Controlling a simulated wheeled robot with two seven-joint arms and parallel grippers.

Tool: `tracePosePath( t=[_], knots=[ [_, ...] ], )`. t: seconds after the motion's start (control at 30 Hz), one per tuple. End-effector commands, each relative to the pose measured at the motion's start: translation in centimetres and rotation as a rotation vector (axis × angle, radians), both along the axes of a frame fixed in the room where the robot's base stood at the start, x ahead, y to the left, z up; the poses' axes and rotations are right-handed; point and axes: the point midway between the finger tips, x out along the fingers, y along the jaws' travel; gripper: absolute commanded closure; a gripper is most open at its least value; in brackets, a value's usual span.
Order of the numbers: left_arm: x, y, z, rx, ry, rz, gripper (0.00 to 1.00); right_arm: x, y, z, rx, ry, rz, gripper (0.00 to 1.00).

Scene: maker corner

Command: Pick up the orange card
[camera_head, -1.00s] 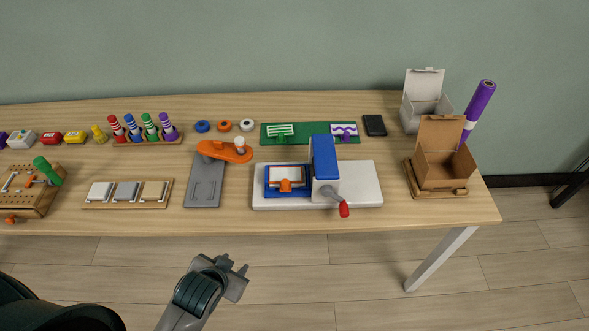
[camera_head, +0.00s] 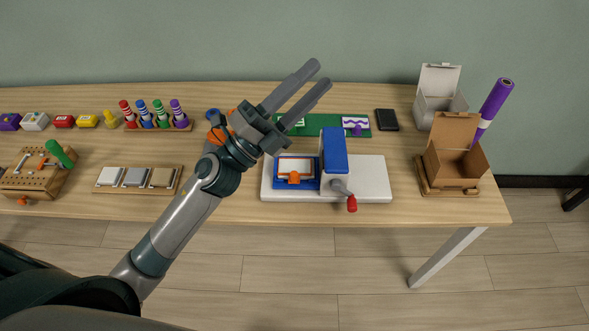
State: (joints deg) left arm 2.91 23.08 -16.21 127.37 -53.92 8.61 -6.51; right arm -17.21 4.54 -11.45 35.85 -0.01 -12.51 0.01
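The card with an orange border and pale face (camera_head: 296,164) lies on the blue plate (camera_head: 313,184) of the press, with an orange clip (camera_head: 293,178) at its front edge. The blue and white press (camera_head: 335,152) stands right of the card. My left gripper (camera_head: 320,75) is open and empty, its two fingers apart and pointing up and to the right. In the picture it lies above the card, over the back of the table; its height is hard to judge. My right gripper is not in view.
A green board (camera_head: 350,132) lies behind the press, partly hidden by my gripper. A black slab (camera_head: 387,120) and an open cardboard box (camera_head: 457,160) are to the right. Stamps, markers and a tray of pale blocks (camera_head: 135,180) stand at left. The table front is mostly clear.

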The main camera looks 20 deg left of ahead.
Motion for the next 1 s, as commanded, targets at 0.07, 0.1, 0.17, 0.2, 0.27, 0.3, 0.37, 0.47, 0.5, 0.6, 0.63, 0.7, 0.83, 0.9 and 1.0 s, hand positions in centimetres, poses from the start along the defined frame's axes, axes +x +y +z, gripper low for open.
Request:
tracePosePath(
  t=[0.07,0.1,0.17,0.2,0.27,0.3,0.37,0.47,0.5,0.6,0.63,0.7,0.83,0.9,1.0],
  knots=[
    [-1.2,-2.4,1.1,0.145,-0.128,-0.075,0.61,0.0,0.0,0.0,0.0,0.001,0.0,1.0],
    [-1.8,-3.6,1.2,0.221,-0.188,-0.113,0.61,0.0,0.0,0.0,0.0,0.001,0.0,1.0],
    [-2.8,-5.1,0.9,0.337,-0.272,-0.168,0.61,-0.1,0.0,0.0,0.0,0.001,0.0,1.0],
    [-3.3,-5.9,0.6,0.415,-0.324,-0.204,0.61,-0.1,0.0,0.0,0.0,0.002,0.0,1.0],
    [-4.0,-7.0,-0.4,0.538,-0.395,-0.258,0.61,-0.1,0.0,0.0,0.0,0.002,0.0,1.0],
    [-4.4,-7.5,-1.2,0.621,-0.439,-0.293,0.61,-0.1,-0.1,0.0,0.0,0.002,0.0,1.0],
    [-4.8,-7.9,-2.7,0.75,-0.5,-0.344,0.61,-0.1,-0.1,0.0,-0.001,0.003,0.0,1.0],
    [-5.0,-7.6,-5.5,0.969,-0.579,-0.426,0.61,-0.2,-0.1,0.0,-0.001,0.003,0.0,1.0],
    [-4.8,-7.2,-6.7,1.059,-0.603,-0.458,0.61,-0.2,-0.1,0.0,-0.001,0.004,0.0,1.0],
    [-4.1,-5.2,-9.6,1.288,-0.642,-0.533,0.61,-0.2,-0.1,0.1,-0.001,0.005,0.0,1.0],
    [-3.7,-4.3,-10.4,1.357,-0.649,-0.555,0.61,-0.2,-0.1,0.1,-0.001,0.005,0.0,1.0],
    [-2.8,-1.9,-12.0,1.519,-0.65,-0.603,0.61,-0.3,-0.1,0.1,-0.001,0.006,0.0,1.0],
    [-1.1,3.2,-13.9,1.788,-0.609,-0.681,0.61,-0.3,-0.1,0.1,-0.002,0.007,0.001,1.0],
    [-0.4,5.8,-14.4,1.901,-0.575,-0.713,0.61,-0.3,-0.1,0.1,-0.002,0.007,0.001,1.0],
    [0.2,8.7,-14.5,2.016,-0.527,-0.746,0.61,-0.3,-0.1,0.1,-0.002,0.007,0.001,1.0]
  ],
)
